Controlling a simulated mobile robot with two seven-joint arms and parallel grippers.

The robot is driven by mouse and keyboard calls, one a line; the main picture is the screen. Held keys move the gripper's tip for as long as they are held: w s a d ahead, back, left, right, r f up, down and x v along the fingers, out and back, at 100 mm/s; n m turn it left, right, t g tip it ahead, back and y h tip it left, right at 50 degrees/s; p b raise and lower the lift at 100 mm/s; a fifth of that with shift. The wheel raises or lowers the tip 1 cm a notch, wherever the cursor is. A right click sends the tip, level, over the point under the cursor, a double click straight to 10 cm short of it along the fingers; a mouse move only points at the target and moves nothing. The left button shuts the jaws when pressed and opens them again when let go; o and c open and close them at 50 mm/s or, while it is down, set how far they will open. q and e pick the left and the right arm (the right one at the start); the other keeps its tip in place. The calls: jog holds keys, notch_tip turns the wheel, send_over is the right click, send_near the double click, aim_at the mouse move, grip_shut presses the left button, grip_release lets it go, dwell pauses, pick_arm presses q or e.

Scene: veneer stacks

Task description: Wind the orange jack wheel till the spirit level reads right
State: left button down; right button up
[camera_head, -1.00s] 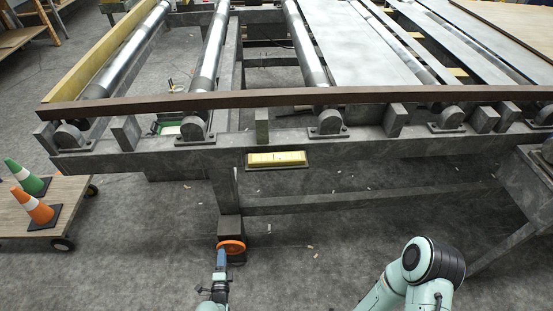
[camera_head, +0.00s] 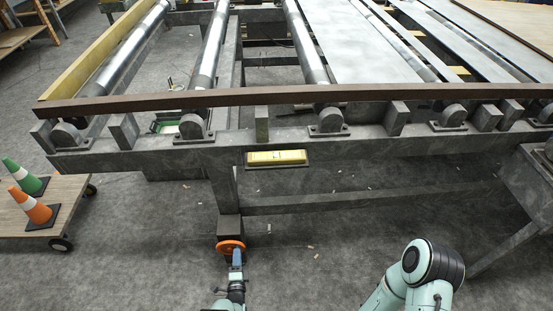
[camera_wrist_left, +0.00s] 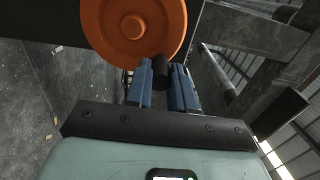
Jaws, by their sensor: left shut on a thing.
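The orange jack wheel (camera_head: 224,245) sits at the foot of the frame's leg, low in the head view. It also fills the top of the left wrist view (camera_wrist_left: 133,28). My left gripper (camera_head: 237,257) is at the wheel's lower right edge. Its blue fingers are shut on the wheel's dark handle (camera_wrist_left: 161,67). The yellow spirit level (camera_head: 277,157) is fixed to the front beam, above and right of the wheel. Its bubble is too small to read. My right arm shows at the lower right, its gripper out of view.
The grey roller frame (camera_head: 350,150) spans the upper view, with a leg above the wheel. A wooden trolley (camera_head: 20,218) with an orange cone (camera_head: 35,208) and a green cone (camera_head: 28,180) stands at the left. The floor around the wheel is mostly clear, with small scraps.

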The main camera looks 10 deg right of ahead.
pick_arm(q)
jog(key=c, duration=1)
grip_release()
jog(key=shift+o, duration=0.2)
jog(key=s+p, duration=0.3)
jog(key=s, duration=0.4)
jog(key=shift+a, duration=0.15)
